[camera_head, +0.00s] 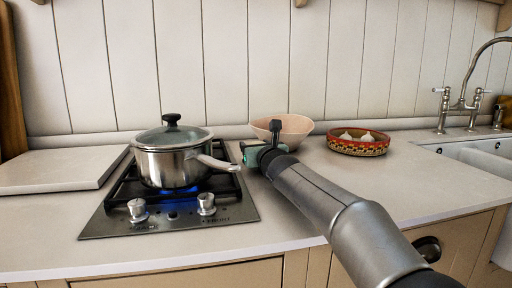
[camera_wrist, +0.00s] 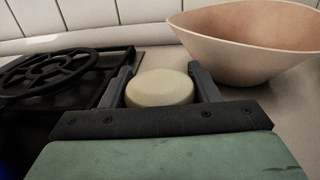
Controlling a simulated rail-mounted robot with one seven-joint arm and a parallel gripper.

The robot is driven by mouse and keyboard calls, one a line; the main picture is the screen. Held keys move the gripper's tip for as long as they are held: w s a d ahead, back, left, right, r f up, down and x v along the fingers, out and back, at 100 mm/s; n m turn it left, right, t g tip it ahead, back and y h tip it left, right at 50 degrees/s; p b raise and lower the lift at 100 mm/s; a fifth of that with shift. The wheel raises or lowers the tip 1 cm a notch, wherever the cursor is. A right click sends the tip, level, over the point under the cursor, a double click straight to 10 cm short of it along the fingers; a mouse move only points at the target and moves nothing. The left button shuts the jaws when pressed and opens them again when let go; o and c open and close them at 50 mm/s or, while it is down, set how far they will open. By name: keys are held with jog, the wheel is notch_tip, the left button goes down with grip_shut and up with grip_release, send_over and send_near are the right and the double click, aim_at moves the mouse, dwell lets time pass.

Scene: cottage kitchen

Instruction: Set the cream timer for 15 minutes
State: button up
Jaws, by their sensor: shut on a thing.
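The cream timer (camera_wrist: 160,88) is a small round, smooth-topped thing on the counter in the wrist view. My gripper (camera_wrist: 160,92) has one finger on each side of it and is shut on it. In the head view my gripper (camera_head: 262,150) is just right of the hob and in front of the pink bowl. The timer is hidden behind my gripper in the head view. No dial marks or numbers show on the timer.
A lidded steel pot (camera_head: 172,158) stands over a blue flame on the hob (camera_head: 230,208), its handle pointing toward my gripper. The pink bowl (camera_head: 296,130) is close behind; it also shows in the wrist view (camera_wrist: 240,52). A patterned red dish (camera_head: 358,147) holds garlic. The counter's right front is clear.

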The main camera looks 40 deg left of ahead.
jog(key=shift+a+f, duration=0.1)
jog(key=shift+f, duration=0.1)
dwell(0.3)
jog(key=o, duration=1)
jog(key=shift+r, duration=0.1)
jog(key=shift+s+d, duration=0.35)
jog(key=b+v, duration=0.2)
jog(key=v, duration=1.4)
jog(key=shift+s+d, duration=0.15)
jog(key=shift+d, duration=0.05)
